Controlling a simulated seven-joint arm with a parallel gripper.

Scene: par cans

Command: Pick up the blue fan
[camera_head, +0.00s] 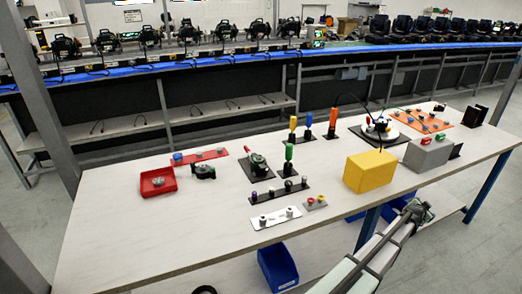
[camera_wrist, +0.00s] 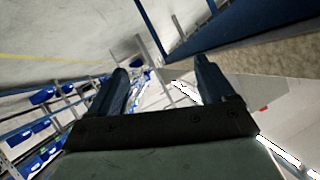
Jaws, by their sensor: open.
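I cannot make out a clearly blue fan in either view. In the head view my gripper (camera_head: 416,211) is at the lower right, beyond the table's front edge and apart from the things on the table.
The table holds a red tray (camera_head: 158,182), a yellow box (camera_head: 369,171), a grey box (camera_head: 428,153), and several tool stands. A blue bin (camera_head: 278,267) sits below the front edge. The table's left front is clear.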

